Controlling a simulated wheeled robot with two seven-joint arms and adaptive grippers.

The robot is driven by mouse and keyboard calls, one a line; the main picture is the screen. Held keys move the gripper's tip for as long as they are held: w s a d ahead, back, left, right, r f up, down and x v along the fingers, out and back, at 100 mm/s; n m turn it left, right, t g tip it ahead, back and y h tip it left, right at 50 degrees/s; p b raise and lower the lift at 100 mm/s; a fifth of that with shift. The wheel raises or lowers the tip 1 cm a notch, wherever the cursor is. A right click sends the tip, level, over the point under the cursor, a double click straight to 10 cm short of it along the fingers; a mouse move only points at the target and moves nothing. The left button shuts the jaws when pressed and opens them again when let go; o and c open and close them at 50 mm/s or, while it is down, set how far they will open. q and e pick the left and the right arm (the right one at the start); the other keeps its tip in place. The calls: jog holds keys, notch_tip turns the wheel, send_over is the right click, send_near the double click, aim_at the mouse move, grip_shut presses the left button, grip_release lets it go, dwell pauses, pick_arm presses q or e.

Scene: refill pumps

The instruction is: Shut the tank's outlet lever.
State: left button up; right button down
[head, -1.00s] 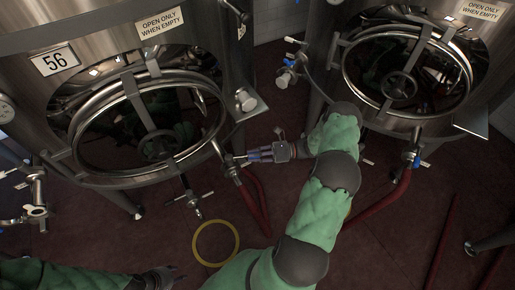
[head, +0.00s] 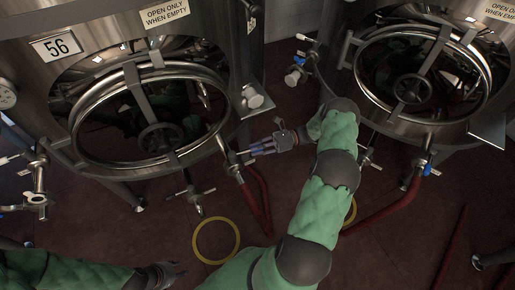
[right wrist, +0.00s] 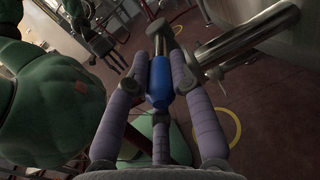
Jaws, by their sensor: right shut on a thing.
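Tank 56 (head: 60,120) stands at the left with its round door. Its outlet valve (head: 232,169) is low on its right side, with a red hose (head: 252,198) hanging from it. The outlet lever's blue handle (right wrist: 160,82) is between the fingers of my right gripper (right wrist: 160,68) in the right wrist view. The gripper is shut on it. In the head view my right gripper (head: 256,150) is just right of the valve, and the lever sticks out sideways towards it. My left gripper (head: 172,271) is low at the bottom left, apart from the tank; its fingers are unclear.
A second tank (head: 340,85) stands at the right, with its own blue-handled valves. Another valve with a cross handle (head: 193,192) is under tank 56. A yellow ring (head: 216,241) lies on the dark red floor. Red hoses run across the floor at the right.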

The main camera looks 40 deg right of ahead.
jog(key=c, duration=1.2)
grip_release()
jog(key=shift+w+d+r, duration=0.15)
jog(key=shift+d+r, duration=0.05)
jog(key=shift+r, duration=0.15)
jog(key=shift+o, duration=0.6)
jog(key=shift+a+f, duration=0.15)
jog(key=v, duration=1.2)
